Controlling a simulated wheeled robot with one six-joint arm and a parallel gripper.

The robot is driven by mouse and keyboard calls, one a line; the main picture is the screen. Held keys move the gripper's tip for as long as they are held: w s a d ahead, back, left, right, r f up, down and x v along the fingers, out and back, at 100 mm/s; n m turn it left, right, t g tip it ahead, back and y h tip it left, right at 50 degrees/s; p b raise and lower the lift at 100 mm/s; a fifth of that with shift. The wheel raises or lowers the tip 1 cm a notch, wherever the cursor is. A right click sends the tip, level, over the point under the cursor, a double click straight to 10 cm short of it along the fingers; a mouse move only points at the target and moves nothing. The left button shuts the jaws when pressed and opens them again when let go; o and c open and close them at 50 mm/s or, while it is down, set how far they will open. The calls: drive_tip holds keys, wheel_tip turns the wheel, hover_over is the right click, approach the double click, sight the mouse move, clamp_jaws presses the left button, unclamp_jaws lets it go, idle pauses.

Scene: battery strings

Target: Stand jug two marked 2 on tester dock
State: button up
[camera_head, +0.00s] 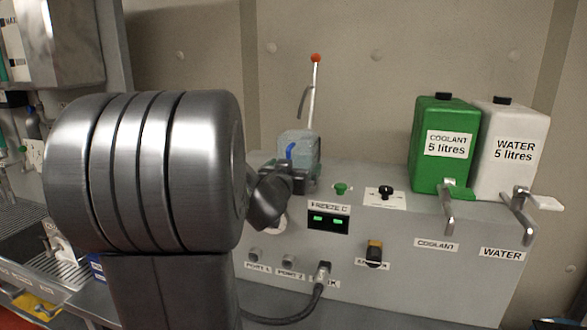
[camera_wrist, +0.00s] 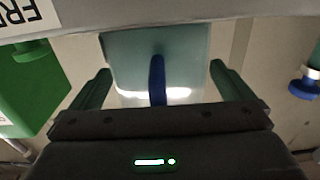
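A translucent blue-grey jug (camera_head: 303,142) with a blue handle (camera_head: 291,151) stands at the left end of the grey tester's top in the head view. In the wrist view the jug (camera_wrist: 125,62) fills the space beyond my fingers, and its blue handle (camera_wrist: 157,80) runs between them. My gripper (camera_wrist: 160,80) is open, with clear gaps on both sides of the handle. In the head view my gripper (camera_head: 296,174) is right in front of the jug and hides its lower part. No number shows on the jug, and the surface under it is hidden.
The grey tester (camera_head: 400,280) carries a lit green display (camera_head: 328,220), ports, a hose and knobs. A red-tipped lever (camera_head: 314,85) rises behind the jug. Green coolant (camera_head: 425,120) and white water (camera_head: 525,125) tanks stand at the right. A sink (camera_head: 25,245) is at the left.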

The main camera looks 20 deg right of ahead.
drive_tip(key=shift+r, duration=0.25)
drive_tip(key=v, duration=1.2)
drive_tip(key=shift+p, duration=0.45)
